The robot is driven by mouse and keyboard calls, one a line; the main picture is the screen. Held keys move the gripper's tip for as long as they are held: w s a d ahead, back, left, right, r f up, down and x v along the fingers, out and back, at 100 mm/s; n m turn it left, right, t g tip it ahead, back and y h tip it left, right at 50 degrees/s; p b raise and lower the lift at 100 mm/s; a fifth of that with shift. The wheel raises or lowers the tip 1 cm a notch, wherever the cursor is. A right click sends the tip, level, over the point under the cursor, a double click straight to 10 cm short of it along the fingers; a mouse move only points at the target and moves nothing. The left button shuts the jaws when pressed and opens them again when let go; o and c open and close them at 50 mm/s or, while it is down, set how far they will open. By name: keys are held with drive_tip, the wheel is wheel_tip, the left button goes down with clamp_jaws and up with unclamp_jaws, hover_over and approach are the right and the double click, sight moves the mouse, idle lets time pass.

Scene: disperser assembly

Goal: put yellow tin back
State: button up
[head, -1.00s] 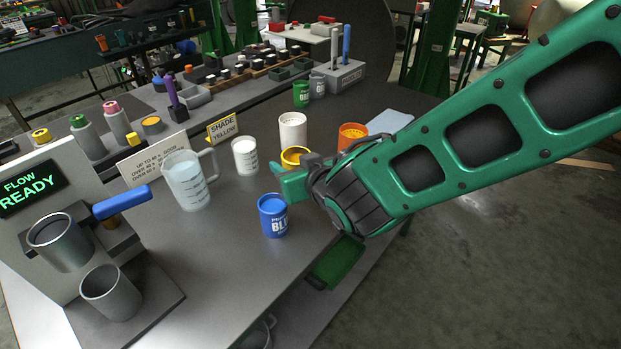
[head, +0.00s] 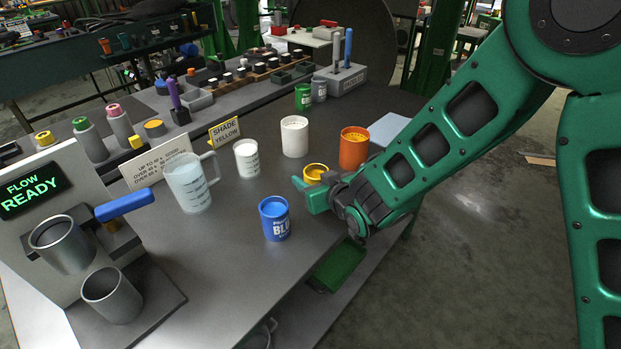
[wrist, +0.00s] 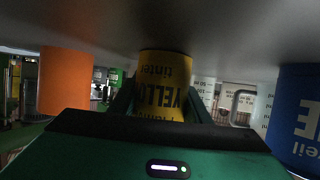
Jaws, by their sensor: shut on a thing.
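The yellow tin (head: 315,172) is at my gripper (head: 318,188), between the blue tin and the orange tin on the grey bench. In the wrist view the yellow tin (wrist: 163,85) appears upside down between the fingers, with its "YELLOW tinter" label facing me. My gripper is shut on it. In the head view the gripper and wrist hide the tin's lower part, so I cannot tell whether its base touches the bench.
A blue tin (head: 274,218) stands to the left and nearer. An orange tin (head: 354,148) and a white cup (head: 294,136) stand behind. A small white beaker (head: 247,158) and a clear jug (head: 190,183) stand further left. The bench edge is close by on the right.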

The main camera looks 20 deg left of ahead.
drive_tip(key=o, duration=1.2)
drive_tip(key=v, duration=1.2)
